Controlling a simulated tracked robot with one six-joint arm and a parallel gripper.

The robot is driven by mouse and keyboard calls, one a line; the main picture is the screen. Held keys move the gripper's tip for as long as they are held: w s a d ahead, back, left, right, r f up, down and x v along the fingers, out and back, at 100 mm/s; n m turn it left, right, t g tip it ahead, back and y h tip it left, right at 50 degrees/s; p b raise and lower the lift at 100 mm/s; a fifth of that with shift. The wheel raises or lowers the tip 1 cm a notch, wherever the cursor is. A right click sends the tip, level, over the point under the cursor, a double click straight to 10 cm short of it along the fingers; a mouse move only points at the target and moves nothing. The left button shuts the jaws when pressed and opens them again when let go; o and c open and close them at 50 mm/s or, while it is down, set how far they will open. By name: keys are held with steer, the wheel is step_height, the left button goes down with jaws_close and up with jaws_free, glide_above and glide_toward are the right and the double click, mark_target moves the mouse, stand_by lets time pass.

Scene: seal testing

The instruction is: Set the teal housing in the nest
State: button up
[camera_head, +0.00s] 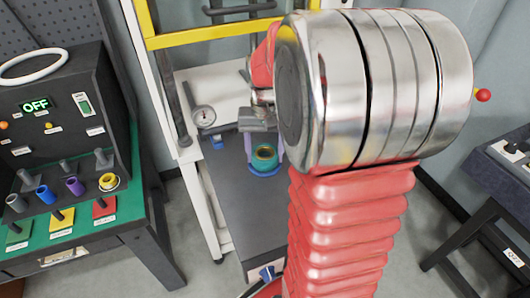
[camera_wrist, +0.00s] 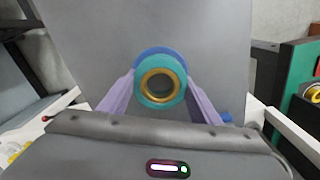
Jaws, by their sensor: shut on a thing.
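The teal housing (camera_wrist: 172,99), a round body with a brass-coloured ring in its bore, sits between the two lilac fingers of my gripper (camera_wrist: 160,84) in the wrist view. The fingers are shut on its sides. The blue nest (camera_wrist: 158,52) shows as a rim just behind the housing. In the head view the housing (camera_head: 264,153) is upright, directly over or in the blue nest (camera_head: 266,171) on the grey bench. I cannot tell whether it is fully seated. My arm hides part of the bench to the right.
A dial gauge (camera_head: 203,116) stands left of the nest, near a small blue block (camera_head: 217,141). A yellow frame (camera_head: 205,34) rises behind. The green-topped table (camera_head: 75,222) with several coloured parts and a panel reading OFF is at left.

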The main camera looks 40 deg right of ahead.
steer(key=shift+f, duration=0.2)
stand_by(0.4)
steer(key=o, duration=0.9)
steer(key=shift+o, duration=0.6)
steer(key=o, duration=0.5)
steer(key=shift+c, duration=0.2)
steer(key=shift+r, duration=1.45)
steer(key=shift+r, duration=0.1)
steer(key=shift+r, duration=2.5)
